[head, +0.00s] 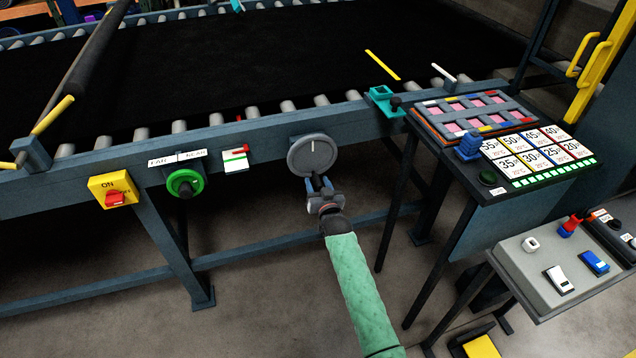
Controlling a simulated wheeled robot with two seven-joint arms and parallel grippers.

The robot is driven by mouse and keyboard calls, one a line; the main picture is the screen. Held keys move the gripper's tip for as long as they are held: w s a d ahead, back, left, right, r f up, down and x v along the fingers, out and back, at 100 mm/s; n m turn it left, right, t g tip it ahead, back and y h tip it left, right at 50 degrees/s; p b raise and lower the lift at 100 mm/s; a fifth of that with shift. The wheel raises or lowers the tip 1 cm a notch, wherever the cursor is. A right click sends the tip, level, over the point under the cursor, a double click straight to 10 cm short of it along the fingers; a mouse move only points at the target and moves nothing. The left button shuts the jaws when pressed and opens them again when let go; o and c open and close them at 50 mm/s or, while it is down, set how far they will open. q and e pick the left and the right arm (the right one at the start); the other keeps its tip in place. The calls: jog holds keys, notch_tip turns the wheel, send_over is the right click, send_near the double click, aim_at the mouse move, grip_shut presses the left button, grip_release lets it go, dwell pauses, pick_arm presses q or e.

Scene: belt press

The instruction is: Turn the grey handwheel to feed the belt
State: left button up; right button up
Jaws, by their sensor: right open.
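The grey handwheel (313,154) is a round disc with a pale index mark near its top, on the front rail of the belt frame. My right gripper (318,186) is just below and in front of it, with its jaws open and fingertips close to the wheel's lower edge. I cannot tell whether they touch it. The black belt (270,60) lies across the rollers behind the rail. My left gripper is not in view.
Left along the rail are a yellow box with a red ON switch (114,198), a green knob (185,183) and a small white-and-green tag (235,160). A teal bracket (382,100) and a panel table (480,195) stand to the right. A grey control box (550,285) is at lower right.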

grip_shut()
jog(key=shift+d, duration=0.15)
